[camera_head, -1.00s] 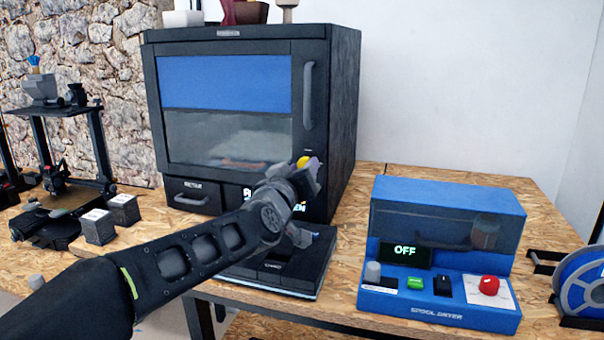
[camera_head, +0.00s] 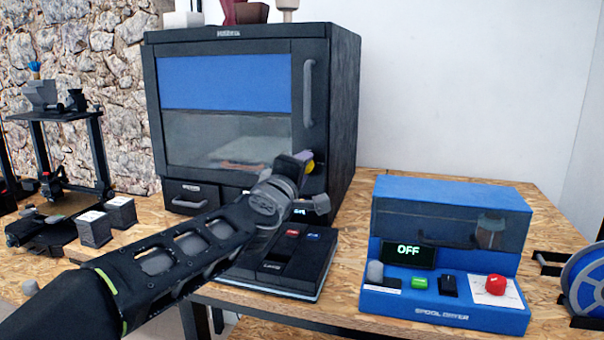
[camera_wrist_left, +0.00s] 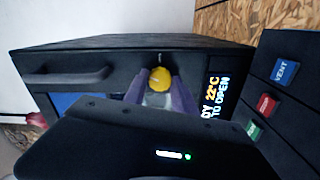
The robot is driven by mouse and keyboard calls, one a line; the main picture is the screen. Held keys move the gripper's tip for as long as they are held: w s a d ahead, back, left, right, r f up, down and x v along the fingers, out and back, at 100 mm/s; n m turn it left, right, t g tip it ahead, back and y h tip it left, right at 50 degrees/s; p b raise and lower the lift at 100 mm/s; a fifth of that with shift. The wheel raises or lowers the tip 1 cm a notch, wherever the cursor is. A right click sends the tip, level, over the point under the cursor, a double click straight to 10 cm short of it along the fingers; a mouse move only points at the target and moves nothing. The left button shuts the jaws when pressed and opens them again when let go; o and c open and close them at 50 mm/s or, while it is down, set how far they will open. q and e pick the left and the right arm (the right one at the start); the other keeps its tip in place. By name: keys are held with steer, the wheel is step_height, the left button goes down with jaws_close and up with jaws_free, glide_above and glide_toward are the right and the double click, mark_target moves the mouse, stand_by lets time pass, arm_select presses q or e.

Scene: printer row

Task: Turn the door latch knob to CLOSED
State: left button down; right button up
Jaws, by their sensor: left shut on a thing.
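The latch knob is a small yellow knob on the front of the black printer (camera_head: 345,110), below its door handle. In the head view only a sliver of the knob (camera_head: 309,166) shows past my gripper. In the left wrist view the yellow knob (camera_wrist_left: 160,79) sits between the purple fingers, with a white mark just above it on the panel. My left gripper (camera_head: 304,160) is shut on the knob; in the wrist view its fingers (camera_wrist_left: 160,95) flank it. The printer display beside it reads "22°C" and "TO OPEN", partly cut off. My right gripper is not seen.
A control panel (camera_head: 275,262) with coloured buttons, including VENT (camera_wrist_left: 285,71), lies in front of the printer. A blue spool dryer (camera_head: 445,312) reading OFF stands at right. A blue spool (camera_head: 588,282) is at the far right edge. Small dark boxes (camera_head: 93,229) stand at left.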

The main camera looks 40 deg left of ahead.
arm_select(q)
steer(key=n+b, duration=0.1)
steer(key=n, duration=0.4)
stand_by(0.4)
steer(key=c, duration=1)
jaws_free()
steer(key=p+v, duration=0.1)
steer(key=v, duration=0.6)
steer(key=shift+s+d, duration=0.15)
steer(key=shift+s, duration=0.25)
